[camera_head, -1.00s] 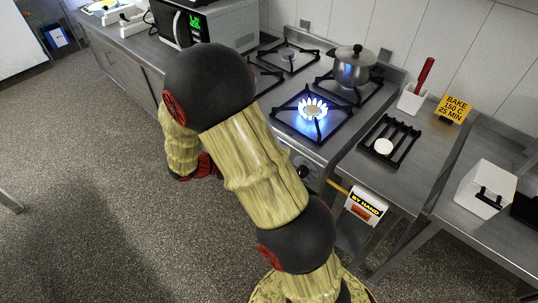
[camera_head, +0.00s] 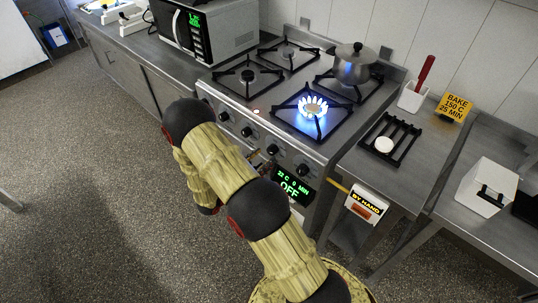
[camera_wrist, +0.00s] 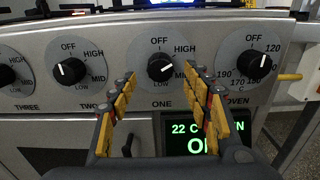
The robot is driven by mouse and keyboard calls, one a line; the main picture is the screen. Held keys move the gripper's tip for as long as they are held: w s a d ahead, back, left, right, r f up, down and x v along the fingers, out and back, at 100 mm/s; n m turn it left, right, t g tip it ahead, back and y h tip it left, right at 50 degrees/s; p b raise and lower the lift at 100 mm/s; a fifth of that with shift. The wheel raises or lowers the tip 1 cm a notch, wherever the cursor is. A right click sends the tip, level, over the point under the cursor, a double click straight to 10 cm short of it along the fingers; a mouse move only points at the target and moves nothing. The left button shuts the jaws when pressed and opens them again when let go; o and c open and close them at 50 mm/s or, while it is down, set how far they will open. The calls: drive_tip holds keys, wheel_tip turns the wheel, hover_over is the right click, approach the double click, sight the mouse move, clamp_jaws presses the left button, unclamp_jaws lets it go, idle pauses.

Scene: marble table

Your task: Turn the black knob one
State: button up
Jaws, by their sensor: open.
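The black knob one (camera_wrist: 160,68) sits on a grey dial above the label ONE in the wrist view. Its white mark points right and slightly up, between HIGH and MID. In the head view, knob one (camera_head: 273,149) shows on the stove's front panel. My gripper (camera_wrist: 161,75) is open and empty, its yellow-padded fingers pointing at the panel on either side of knob one. I cannot tell whether a finger touches it. In the head view my arm hides most of the gripper.
Knob two (camera_wrist: 70,71) is left and the oven knob (camera_wrist: 252,66) right of knob one. A green display (camera_wrist: 207,135) reading OFF is below. One burner (camera_head: 313,107) is lit. A pot (camera_head: 353,66) stands behind it. A BY HAND sign (camera_head: 366,204) hangs at the right.

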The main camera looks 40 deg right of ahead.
sight(270, 152)
drive_tip(key=shift+w+d+b, duration=0.15)
drive_tip(key=shift+d+b, duration=0.25)
drive_tip(key=shift+d, duration=1.55)
drive_tip(key=shift+c, duration=0.3)
drive_tip(key=c, duration=1.1)
drive_tip(key=shift+r, duration=0.1)
drive_tip(key=n+p, duration=0.2)
drive_tip(key=p, duration=0.1)
drive_tip(key=shift+r+n, duration=0.1)
drive_tip(key=shift+n, duration=0.2)
drive_tip(key=n+p, duration=0.2)
drive_tip(key=p, duration=0.1)
drive_tip(key=shift+n, duration=0.3)
drive_tip(key=n+p, duration=0.2)
drive_tip(key=n, duration=0.1)
drive_tip(key=shift+n, duration=0.3)
drive_tip(key=shift+n+p, duration=1.05)
drive_tip(key=shift+n, duration=0.45)
